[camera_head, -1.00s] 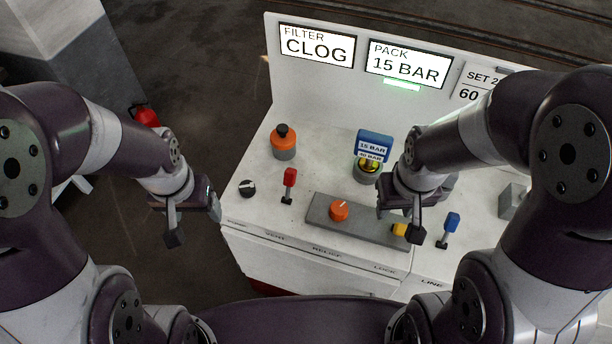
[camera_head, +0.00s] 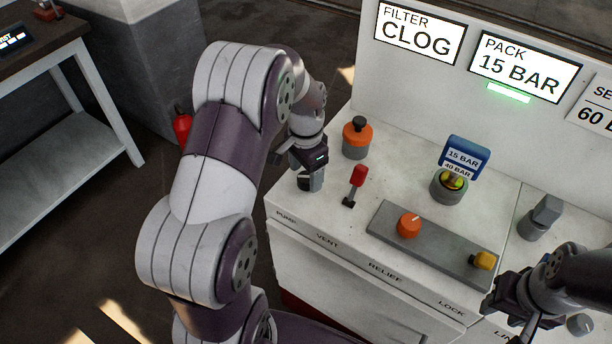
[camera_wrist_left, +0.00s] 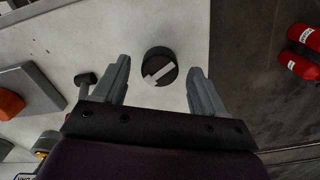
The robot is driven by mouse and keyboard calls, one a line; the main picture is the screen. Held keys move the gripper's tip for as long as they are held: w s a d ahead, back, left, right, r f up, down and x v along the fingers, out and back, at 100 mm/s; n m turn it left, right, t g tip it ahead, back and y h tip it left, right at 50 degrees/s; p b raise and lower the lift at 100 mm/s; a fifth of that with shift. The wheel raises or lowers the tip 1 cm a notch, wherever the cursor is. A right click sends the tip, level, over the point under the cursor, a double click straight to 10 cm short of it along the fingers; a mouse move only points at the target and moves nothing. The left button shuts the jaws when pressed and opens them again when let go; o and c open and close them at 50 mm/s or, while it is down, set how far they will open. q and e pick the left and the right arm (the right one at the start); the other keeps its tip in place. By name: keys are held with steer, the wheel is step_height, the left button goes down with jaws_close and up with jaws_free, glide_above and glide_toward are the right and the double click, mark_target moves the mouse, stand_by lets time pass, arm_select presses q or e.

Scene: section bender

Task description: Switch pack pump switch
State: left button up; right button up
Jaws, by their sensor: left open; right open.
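The pump switch (camera_wrist_left: 161,68) is a round black knob with a white pointer bar, on the white console top above the PUMP label. In the left wrist view it shows between the two fingers of my left gripper (camera_wrist_left: 158,80), with clear space on both sides. My right gripper (camera_head: 508,314) is open at the lower right, over the console's front edge near the LOCK label.
A red lever (camera_head: 357,176) stands just right of the switch, an orange-topped knob (camera_head: 357,138) behind. Displays read FILTER CLOG (camera_head: 420,33) and PACK 15 BAR (camera_head: 525,66).

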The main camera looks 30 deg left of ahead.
arm_select(q)
steer(key=shift+f, duration=0.5)
steer(key=c, duration=1.1)
steer(key=shift+o, duration=0.2)
